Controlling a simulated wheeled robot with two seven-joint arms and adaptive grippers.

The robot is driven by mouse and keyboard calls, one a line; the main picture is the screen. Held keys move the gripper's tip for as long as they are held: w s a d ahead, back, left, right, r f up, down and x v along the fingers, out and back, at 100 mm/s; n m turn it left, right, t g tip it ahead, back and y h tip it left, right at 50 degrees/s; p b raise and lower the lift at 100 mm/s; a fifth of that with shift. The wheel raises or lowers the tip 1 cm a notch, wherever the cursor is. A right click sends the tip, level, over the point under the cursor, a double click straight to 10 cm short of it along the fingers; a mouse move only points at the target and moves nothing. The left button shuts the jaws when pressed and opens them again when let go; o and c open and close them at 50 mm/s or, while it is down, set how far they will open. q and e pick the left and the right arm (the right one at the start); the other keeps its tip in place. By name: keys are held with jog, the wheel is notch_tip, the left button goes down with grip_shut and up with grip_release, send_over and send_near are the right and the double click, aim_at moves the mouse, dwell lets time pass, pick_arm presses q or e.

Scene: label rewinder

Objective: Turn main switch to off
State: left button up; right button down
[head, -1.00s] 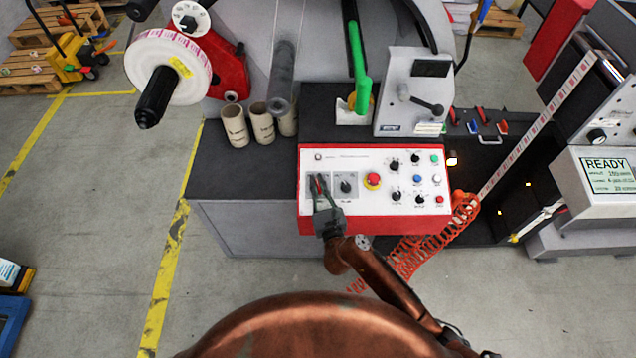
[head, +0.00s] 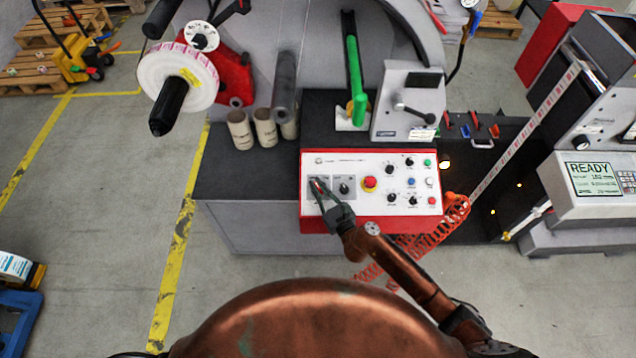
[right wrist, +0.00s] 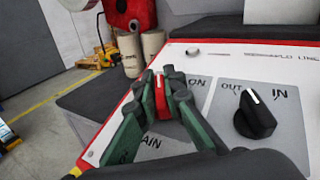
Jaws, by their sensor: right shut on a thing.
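The main switch is a red knob (right wrist: 161,98) with a white mark, on a grey plate at the left of the white control panel (head: 400,165). The plate reads ON to its right and partly hidden letters ending in "AIN" below. My right gripper (head: 318,187) is shut on this knob; its green fingers (right wrist: 160,84) flank it in the right wrist view. In that view the white mark points roughly up, and the fingers hide part of the plate. My left gripper is not in view.
A black IN/OUT knob (right wrist: 255,115) sits just right of the switch. A red emergency button (head: 369,183) and several small knobs and buttons lie farther right. Cardboard cores (head: 240,130) stand behind the panel. An orange coiled hose (head: 420,250) hangs near my right forearm.

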dwell(0.3)
jog(key=c, duration=2)
grip_release()
jog(key=v, duration=1.2)
